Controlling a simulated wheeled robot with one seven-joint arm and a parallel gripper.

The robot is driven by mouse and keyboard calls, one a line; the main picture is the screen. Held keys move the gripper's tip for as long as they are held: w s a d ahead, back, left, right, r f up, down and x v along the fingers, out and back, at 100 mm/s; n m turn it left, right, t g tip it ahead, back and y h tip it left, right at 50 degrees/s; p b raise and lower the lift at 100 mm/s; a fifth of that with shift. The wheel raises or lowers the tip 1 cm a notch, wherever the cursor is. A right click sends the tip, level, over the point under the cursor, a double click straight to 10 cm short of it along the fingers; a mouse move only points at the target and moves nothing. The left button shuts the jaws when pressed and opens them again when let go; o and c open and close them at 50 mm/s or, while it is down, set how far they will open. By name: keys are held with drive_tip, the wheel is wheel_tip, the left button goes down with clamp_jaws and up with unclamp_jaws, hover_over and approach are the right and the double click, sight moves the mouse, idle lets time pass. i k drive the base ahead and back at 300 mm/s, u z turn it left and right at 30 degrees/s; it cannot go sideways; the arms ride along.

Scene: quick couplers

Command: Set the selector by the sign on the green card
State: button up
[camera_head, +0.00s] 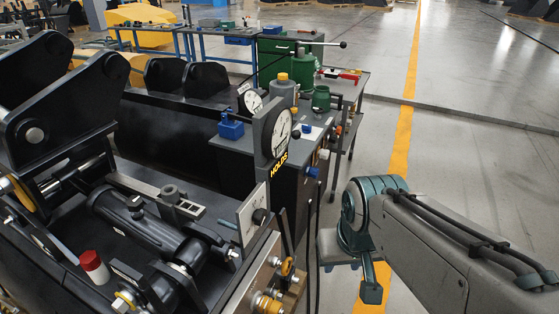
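A pale upright plate with a dark round knob (259,216) stands at the near right edge of the black machine; it looks like the selector, seen nearly edge-on, so its markings and setting cannot be read. I cannot make out a green card with a sign in this view. My arm comes in from the right, and my gripper (366,272) hangs down over the floor, to the right of the knob and apart from it. Its fingers are small and partly hidden by my arm, so their opening is unclear.
A dial gauge (281,132) marked "HOLDS" stands behind the plate. Brass couplings (268,303) stick out at the near edge. A bench with green containers (304,66) stands behind. The floor at right is clear.

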sight(306, 128)
drive_tip(key=z, duration=0.4)
drive_tip(key=i, duration=0.5)
drive_tip(key=z, duration=1.25)
drive_tip(key=i, duration=2.85)
drive_tip(key=u, duration=1.65)
drive_tip(key=i, duration=0.55)
drive_tip(key=u, duration=1.95)
